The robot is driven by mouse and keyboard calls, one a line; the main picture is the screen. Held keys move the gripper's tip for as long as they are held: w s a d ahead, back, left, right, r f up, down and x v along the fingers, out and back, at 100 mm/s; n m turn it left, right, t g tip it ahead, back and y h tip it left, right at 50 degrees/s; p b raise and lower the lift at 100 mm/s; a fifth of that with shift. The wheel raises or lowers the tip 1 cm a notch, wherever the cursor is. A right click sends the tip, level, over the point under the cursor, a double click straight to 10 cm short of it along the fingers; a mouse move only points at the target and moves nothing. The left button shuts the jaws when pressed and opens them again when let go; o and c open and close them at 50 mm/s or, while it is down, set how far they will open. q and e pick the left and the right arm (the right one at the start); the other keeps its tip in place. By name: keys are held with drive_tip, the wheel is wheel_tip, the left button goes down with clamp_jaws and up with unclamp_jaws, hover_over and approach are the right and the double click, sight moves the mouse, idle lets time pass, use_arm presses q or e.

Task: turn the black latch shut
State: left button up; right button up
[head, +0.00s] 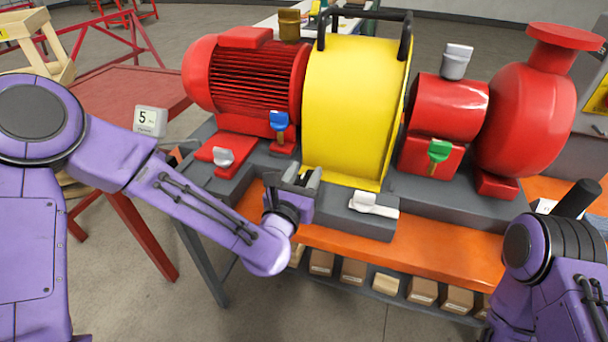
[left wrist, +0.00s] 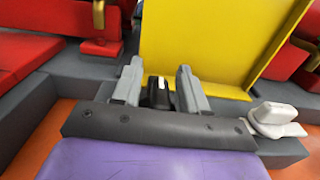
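The black latch (left wrist: 158,93) shows in the left wrist view as a small dark knob with a white mark, in front of the yellow guard. It lies between the two grey fingers of my left gripper (left wrist: 159,82), with a visible gap on each side. In the head view my left gripper (head: 301,177) is at the skid's front edge, by the lower left corner of the yellow guard (head: 350,110), and it hides the black latch. The fingers are apart. My right arm shows at the lower right of the head view, but its fingers are not seen.
A white latch (head: 373,204) sits just right of my left gripper, also in the left wrist view (left wrist: 275,119). The orange shelf (head: 440,252) runs along the front, with small boxes below.

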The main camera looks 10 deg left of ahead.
use_arm(q)
drive_tip(key=s, duration=0.1)
drive_tip(key=s+b, duration=0.1)
drive_tip(key=s, duration=0.2)
drive_tip(key=shift+s+a+f, duration=0.15)
drive_tip(key=shift+a+f, duration=0.05)
drive_tip(key=shift+a, duration=0.05)
drive_tip(key=s+p, duration=0.6)
drive_tip(key=p, duration=0.2)
drive_tip(key=shift+a+r, duration=0.15)
drive_tip(key=shift+a, duration=0.3)
